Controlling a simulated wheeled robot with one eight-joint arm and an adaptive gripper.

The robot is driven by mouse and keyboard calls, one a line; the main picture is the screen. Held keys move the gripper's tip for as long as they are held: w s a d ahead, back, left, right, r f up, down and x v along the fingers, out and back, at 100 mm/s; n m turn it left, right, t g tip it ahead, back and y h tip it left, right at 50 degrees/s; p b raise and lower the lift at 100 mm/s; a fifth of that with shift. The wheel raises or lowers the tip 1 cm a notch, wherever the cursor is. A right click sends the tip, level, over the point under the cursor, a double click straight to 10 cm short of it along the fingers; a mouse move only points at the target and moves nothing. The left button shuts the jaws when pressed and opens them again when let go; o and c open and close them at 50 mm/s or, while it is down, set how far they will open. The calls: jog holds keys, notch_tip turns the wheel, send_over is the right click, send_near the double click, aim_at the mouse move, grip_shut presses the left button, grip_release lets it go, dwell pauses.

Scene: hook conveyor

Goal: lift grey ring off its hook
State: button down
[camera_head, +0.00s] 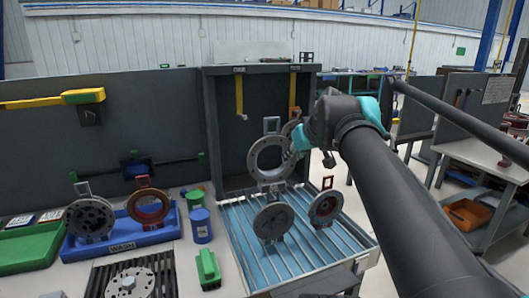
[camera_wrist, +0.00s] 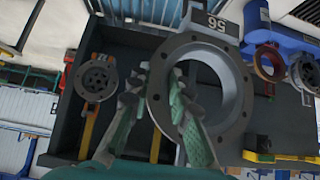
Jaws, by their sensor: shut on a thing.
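The grey ring (camera_head: 256,172) has bolt holes in its rim and a dark-framed tag on top. It is held upright in front of the dark booth, above the slatted blue tray. My gripper (camera_head: 299,140) is shut on its right rim in the head view. In the wrist view, the fingers (camera_wrist: 158,82) straddle the near side of the grey ring (camera_wrist: 239,75), whose tag reads 56 or 95. The left yellow hook strap (camera_head: 240,95) hangs empty, apart from the ring. Another round part (camera_wrist: 95,79) hangs by the right yellow hook strap (camera_head: 293,92), partly hidden by my gripper.
The slatted tray (camera_head: 245,245) below holds a grey disc (camera_head: 273,222) and a red-tagged disc (camera_head: 326,206). At left, a blue WASH tray (camera_head: 125,243) holds two round parts. Blue and green containers (camera_head: 201,226) stand between the trays. The booth wall (camera_head: 222,150) is close behind.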

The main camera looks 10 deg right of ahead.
jog(key=shift+s+d, duration=0.1)
jog(key=shift+s, duration=0.4)
jog(key=shift+r, duration=0.1)
notch_tip(320, 180, up, 3)
jog(key=shift+f, duration=0.2)
dwell(0.4)
